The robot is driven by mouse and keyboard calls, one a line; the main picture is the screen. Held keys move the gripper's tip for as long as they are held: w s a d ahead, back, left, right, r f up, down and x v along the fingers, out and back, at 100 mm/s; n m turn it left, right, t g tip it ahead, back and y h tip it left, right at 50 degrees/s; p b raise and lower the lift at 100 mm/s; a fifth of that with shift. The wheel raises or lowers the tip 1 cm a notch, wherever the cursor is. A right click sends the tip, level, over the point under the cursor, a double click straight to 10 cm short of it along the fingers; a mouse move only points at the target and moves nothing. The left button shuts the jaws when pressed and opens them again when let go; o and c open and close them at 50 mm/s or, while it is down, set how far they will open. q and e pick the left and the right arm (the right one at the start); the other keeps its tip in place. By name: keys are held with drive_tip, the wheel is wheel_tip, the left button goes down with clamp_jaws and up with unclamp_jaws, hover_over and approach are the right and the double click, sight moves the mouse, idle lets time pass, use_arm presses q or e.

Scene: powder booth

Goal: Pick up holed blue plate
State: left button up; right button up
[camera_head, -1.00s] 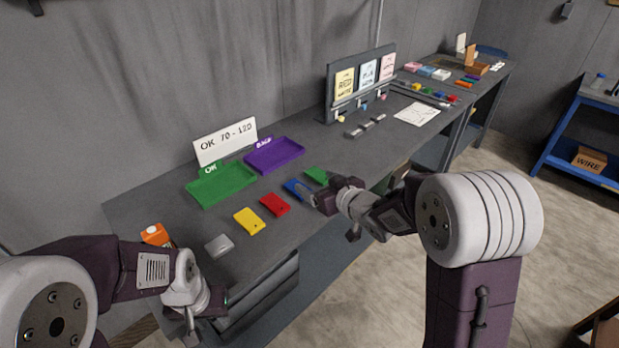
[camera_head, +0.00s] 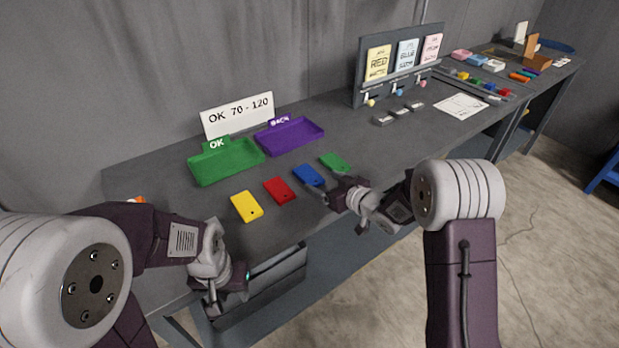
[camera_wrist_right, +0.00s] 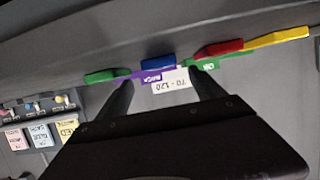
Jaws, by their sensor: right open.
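The blue plate (camera_head: 308,175) lies flat on the grey bench near its front edge, between a red plate (camera_head: 279,191) and a green plate (camera_head: 334,162). Its hole is hard to make out. My right gripper (camera_head: 326,191) is open and empty at the bench's front edge, just short of the blue plate. In the right wrist view, the blue plate (camera_wrist_right: 157,62) shows edge-on beyond the gap between the open fingers (camera_wrist_right: 158,88). My left gripper (camera_head: 218,305) hangs low by the bench front at left; its jaws are not clear.
A yellow plate (camera_head: 246,206) lies left of the red one. A green tray (camera_head: 228,164) and a purple tray (camera_head: 290,137) stand behind the plates, by an OK 70-120 sign (camera_head: 238,116). A rack with colour cards (camera_head: 362,94) stands further right.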

sight(309, 175)
drive_tip(key=shift+w+a+f, duration=0.25)
drive_tip(key=shift+w+a, duration=0.15)
drive_tip(key=shift+w, duration=0.15)
drive_tip(key=shift+w+a, duration=0.15)
drive_tip(key=shift+a, duration=0.2)
drive_tip(key=x, duration=0.5)
drive_tip(key=shift+w, duration=0.1)
drive_tip(key=shift+d, duration=0.1)
drive_tip(key=shift+c, duration=0.9)
drive_tip(key=c, duration=1.5)
